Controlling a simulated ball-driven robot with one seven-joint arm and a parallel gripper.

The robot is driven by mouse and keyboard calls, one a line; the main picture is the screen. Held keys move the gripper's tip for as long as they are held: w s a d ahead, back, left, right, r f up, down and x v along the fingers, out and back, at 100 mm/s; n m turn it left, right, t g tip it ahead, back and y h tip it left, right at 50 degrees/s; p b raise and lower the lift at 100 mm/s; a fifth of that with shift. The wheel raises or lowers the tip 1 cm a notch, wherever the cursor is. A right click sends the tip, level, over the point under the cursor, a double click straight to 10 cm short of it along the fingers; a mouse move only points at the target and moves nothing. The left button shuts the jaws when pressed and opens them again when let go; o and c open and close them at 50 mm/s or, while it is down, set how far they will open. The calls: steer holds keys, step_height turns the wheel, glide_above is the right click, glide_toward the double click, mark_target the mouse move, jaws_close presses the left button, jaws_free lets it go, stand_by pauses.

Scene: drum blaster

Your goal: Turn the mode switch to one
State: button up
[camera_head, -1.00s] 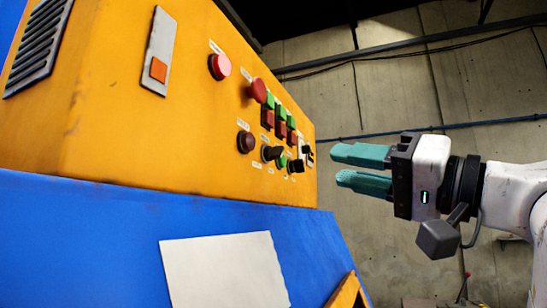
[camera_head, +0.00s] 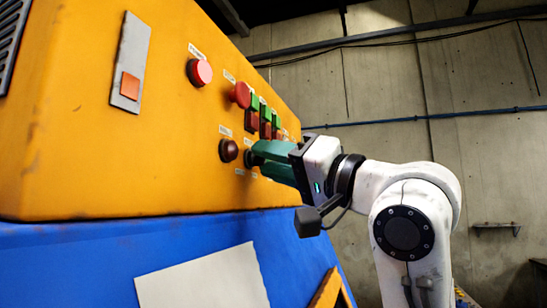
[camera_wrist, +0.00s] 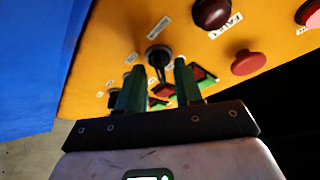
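A black rotary switch (camera_wrist: 158,54) shows in the wrist view just beyond and between my fingertips, with a small label above it that I cannot read. I take it for the mode switch. In the head view its black edge (camera_head: 250,158) shows at the fingertips, and the rest is hidden behind them. My gripper (camera_head: 256,158) is at the yellow panel, its teal fingers pointing at this knob. In the wrist view the fingers of my gripper (camera_wrist: 156,72) are apart, one on each side of the knob. I cannot tell whether they touch it.
A dark red lamp (camera_head: 228,150) sits left of the knob. Red buttons (camera_head: 200,72) and (camera_head: 240,95), with red and green buttons (camera_head: 253,112), sit above on the yellow panel (camera_head: 80,150). A blue sloped surface (camera_head: 90,260) lies below. Space right of the panel is open.

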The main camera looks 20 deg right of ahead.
steer(key=shift+c, duration=0.4)
jaws_close()
steer(key=shift+f+n+y+b, duration=0.15)
steer(key=shift+n+y+b, duration=0.2)
steer(key=shift+n, duration=0.15)
steer(key=n+g+y+b, duration=0.1)
steer(key=n+g+y, duration=0.1)
steer(key=n, duration=0.5)
steer(key=n+g+y+b, duration=0.2)
steer(key=n+g+y, duration=0.1)
steer(key=n, duration=0.4)
steer(key=n+g+y+b, duration=0.2)
steer(key=n, duration=0.5)
steer(key=shift+w+d+n+g, duration=0.3)
steer(key=shift+w+d+g, duration=0.05)
steer(key=shift+g, duration=0.05)
steer(key=shift+o, duration=0.4)
jaws_free()
